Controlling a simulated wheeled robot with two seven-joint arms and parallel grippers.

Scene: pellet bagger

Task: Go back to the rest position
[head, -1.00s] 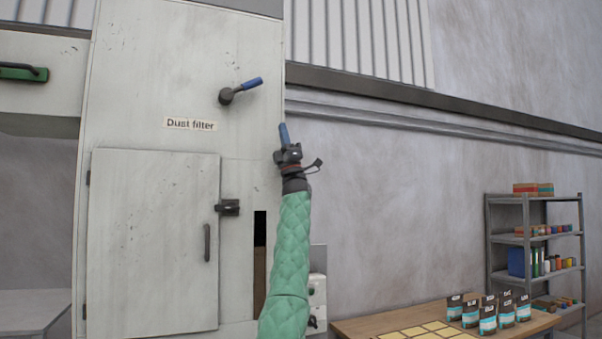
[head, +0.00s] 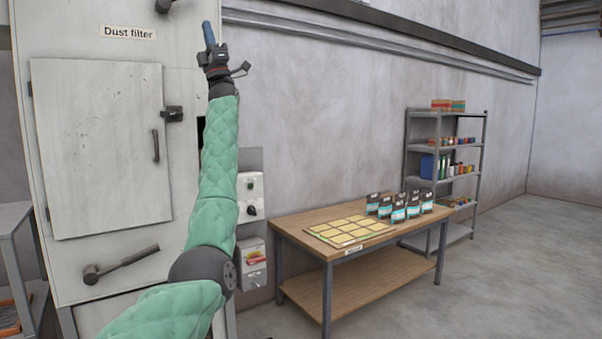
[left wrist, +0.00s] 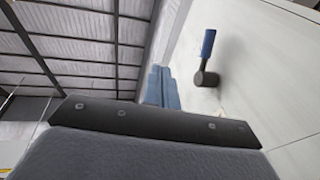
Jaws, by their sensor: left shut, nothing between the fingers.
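My left gripper (head: 209,36) is raised in front of the upper right part of the dust filter cabinet (head: 95,140), its blue fingers pointing up. It is shut and empty. In the left wrist view its blue fingers (left wrist: 162,88) lie close together. A lever with a blue handle (left wrist: 208,58) on the pale cabinet shows there, to the right of the fingers and apart from them. In the head view only the dark base of a lever (head: 164,5) shows at the top edge, above the "Dust filter" label. My right gripper is not in view.
A wooden table (head: 290,225) with a pad of yellow squares (head: 345,232) and several dark bags (head: 398,210) stands right of the cabinet. A metal shelf (head: 411,150) stands behind it. A dark handle (head: 120,262) juts from the lower cabinet. Floor at the right is clear.

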